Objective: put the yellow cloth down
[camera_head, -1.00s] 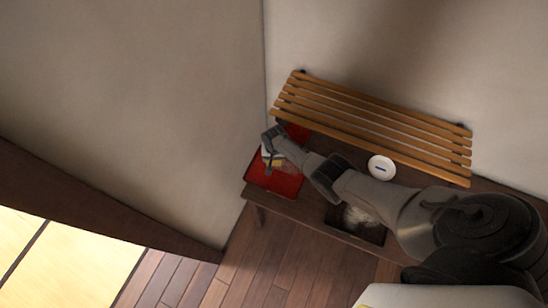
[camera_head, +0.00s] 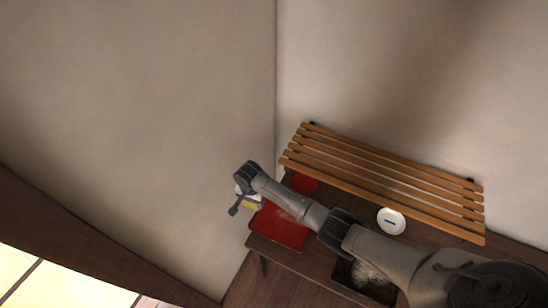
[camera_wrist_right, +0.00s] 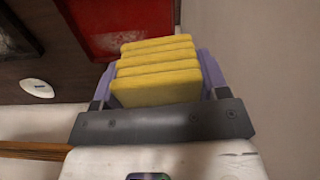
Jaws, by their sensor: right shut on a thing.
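The yellow cloth (camera_head: 252,204) is folded into several layers. My right gripper (camera_head: 249,202) is shut on it, near the left edge of the red tray (camera_head: 278,229) in the head view. In the right wrist view the yellow cloth (camera_wrist_right: 158,72) fills the space between the purple fingers of my right gripper (camera_wrist_right: 158,78). Part of the red tray (camera_wrist_right: 125,28) shows beyond the cloth. The cloth looks raised above the tray, but the exact height is unclear. My left gripper is not in view.
The tray lies on a dark wooden table (camera_head: 292,258) beside the wall. A red round thing (camera_head: 305,183), a white dish with a blue mark (camera_head: 391,221) and a dark tray (camera_head: 345,270) are also there. A slatted wooden rack (camera_head: 385,180) runs along the back.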

